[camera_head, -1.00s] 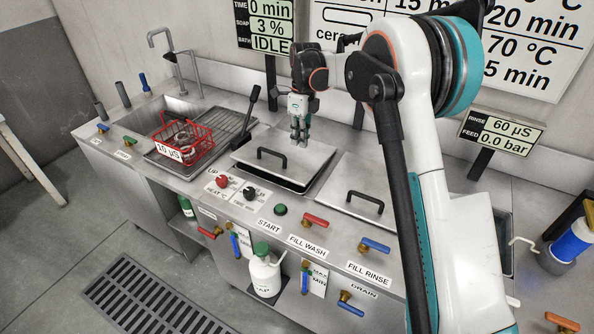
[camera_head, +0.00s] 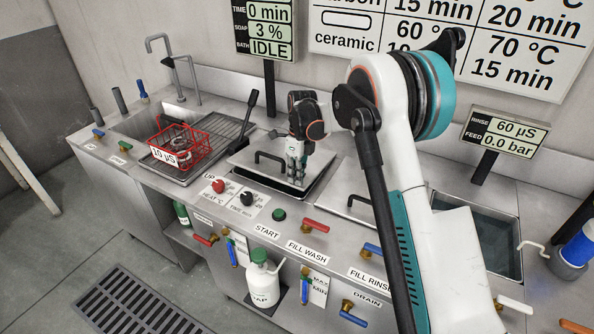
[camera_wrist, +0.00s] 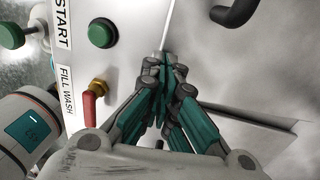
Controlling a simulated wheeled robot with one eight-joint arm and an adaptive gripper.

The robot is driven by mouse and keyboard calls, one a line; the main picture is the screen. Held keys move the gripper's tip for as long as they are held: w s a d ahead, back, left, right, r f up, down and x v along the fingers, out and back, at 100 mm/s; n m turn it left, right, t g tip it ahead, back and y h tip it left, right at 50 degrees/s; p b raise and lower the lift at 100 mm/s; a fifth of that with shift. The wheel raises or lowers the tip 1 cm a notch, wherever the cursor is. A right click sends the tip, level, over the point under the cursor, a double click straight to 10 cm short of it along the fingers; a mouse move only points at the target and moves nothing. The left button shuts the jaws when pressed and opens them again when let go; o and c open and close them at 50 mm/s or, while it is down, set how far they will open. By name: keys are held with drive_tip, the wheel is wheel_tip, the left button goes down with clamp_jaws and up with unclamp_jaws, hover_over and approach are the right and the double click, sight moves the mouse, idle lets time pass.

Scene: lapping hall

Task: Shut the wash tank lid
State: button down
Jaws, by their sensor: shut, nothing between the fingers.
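The wash tank lid (camera_head: 262,176) is a flat metal plate with a black bar handle (camera_head: 270,158), in the middle of the counter. It lies low over its tank opening, and a dark gap shows along its front and right edges. I cannot tell whether it is fully seated. My gripper (camera_head: 296,181) is shut and empty, pointing down over the lid's right part, right of the handle. In the wrist view the closed fingers (camera_wrist: 165,68) are over the lid's front edge, and the lid's surface (camera_wrist: 240,75) and handle (camera_wrist: 234,12) show beside them. Contact is unclear.
A second lidded tank (camera_head: 345,190) lies to the right, partly behind my arm. A red basket (camera_head: 180,146) is on the left drainer. A black lever (camera_head: 250,108) stands behind the lid. Knobs and a green START button (camera_head: 279,215) line the front panel.

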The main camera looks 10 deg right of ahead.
sight(294, 186)
drive_tip(key=shift+f, duration=0.2)
drive_tip(key=shift+t+h, duration=0.5)
drive_tip(key=shift+t, duration=0.1)
drive_tip(key=f, duration=0.1)
drive_tip(key=f+b, duration=0.1)
drive_tip(key=f, duration=0.2)
drive_tip(key=shift+s+a+f+b, duration=0.25)
drive_tip(key=shift+s+a+b, duration=0.1)
drive_tip(key=shift+s, duration=0.05)
drive_tip(key=shift+s+f, duration=0.1)
drive_tip(key=shift+f, duration=0.1)
